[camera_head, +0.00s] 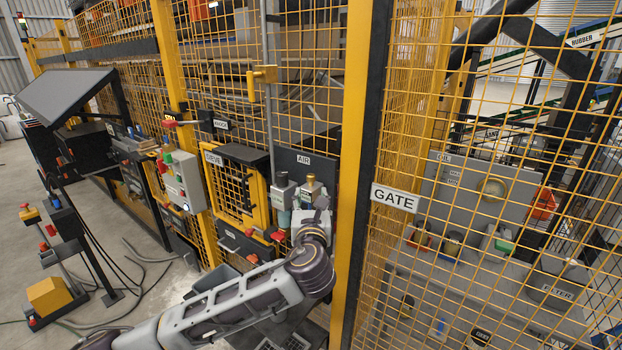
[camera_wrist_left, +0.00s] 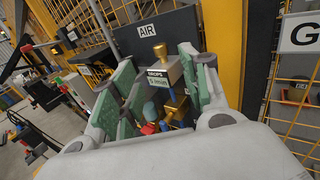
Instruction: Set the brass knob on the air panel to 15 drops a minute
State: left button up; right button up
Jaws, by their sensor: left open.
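The air panel is a dark plate (camera_head: 289,163) marked AIR on the yellow mesh fence; its AIR sign (camera_wrist_left: 148,31) shows in the left wrist view. A brass knob (camera_wrist_left: 160,51) stands on top of a grey block (camera_wrist_left: 168,72) with a label reading DROPS and minute; the pointer setting is too small to read. The brass knob also shows in the head view (camera_head: 311,180). My left gripper (camera_head: 311,212) is at the panel, just in front of the block. In the left wrist view its green-padded fingers (camera_wrist_left: 158,65) are open, with the block and knob seen between them. My right gripper is out of view.
Another grey-topped unit (camera_head: 283,188) stands left of the knob. A yellow post with a GATE sign (camera_head: 395,198) rises close on the right. A yellow mesh hatch (camera_head: 236,183) and a grey button box (camera_head: 183,180) are left. Red handles (camera_head: 278,236) sit below.

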pick_arm(q)
jog(key=p, duration=0.1)
send_near(311, 178)
jog(key=w, duration=0.3)
jog(key=shift+w+r+p, duration=0.1)
jog(key=shift+w+p, duration=0.55)
jog(key=shift+w, duration=2.8)
jog(key=shift+c, duration=0.7)
grip_shut()
